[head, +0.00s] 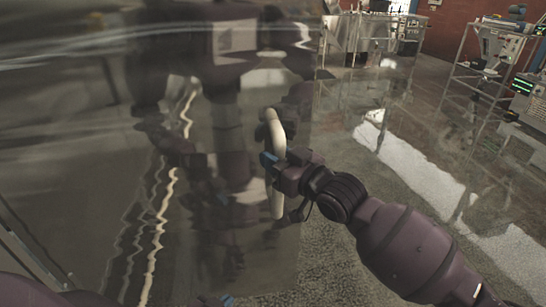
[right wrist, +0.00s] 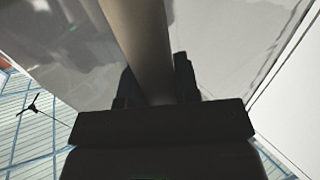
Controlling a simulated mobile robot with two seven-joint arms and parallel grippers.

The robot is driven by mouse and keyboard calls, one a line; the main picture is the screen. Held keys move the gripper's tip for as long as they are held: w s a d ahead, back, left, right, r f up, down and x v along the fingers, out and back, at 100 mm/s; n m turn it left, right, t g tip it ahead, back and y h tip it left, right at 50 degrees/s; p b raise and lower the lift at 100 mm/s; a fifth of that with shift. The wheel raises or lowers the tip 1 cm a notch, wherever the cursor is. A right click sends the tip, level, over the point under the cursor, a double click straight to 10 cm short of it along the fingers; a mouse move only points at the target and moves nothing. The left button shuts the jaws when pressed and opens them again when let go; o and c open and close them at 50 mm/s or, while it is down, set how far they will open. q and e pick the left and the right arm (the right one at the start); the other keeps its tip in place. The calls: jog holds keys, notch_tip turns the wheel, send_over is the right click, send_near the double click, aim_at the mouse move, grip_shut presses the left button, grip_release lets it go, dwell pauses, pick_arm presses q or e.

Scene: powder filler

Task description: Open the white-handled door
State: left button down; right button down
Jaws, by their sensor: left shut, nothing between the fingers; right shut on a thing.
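The door (head: 110,190) is a large glossy panel that fills the left and middle of the head view and mirrors my body. Its white handle (head: 278,205) is a long upright bar near the panel's right edge. My right gripper (head: 270,168) is shut on the handle around its middle. In the right wrist view the handle (right wrist: 142,45) runs down between the two dark fingers (right wrist: 155,88). My left gripper (head: 222,301) shows only partly at the bottom edge of the head view, low and away from the handle; it is shut and empty.
Speckled floor (head: 335,250) lies open to the right of the door. A metal-framed rack (head: 490,50) with instruments stands at the right, and a steel cabinet (head: 365,35) stands at the back.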

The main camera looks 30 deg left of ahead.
jog(key=shift+w+d+f, duration=0.15)
jog(key=shift+w+d, duration=0.15)
jog(key=shift+w, duration=0.15)
jog(key=c, duration=1.3)
grip_release()
jog(key=o, duration=0.5)
jog(key=shift+w+d, duration=0.1)
jog(key=shift+d, duration=0.15)
jog(key=shift+c, duration=0.2)
jog(key=shift+s+a, duration=0.1)
jog(key=shift+s, duration=0.1)
jog(key=b+v, duration=0.1)
jog(key=v, duration=0.9)
jog(key=shift+s+d, duration=0.15)
jog(key=shift+d, duration=0.25)
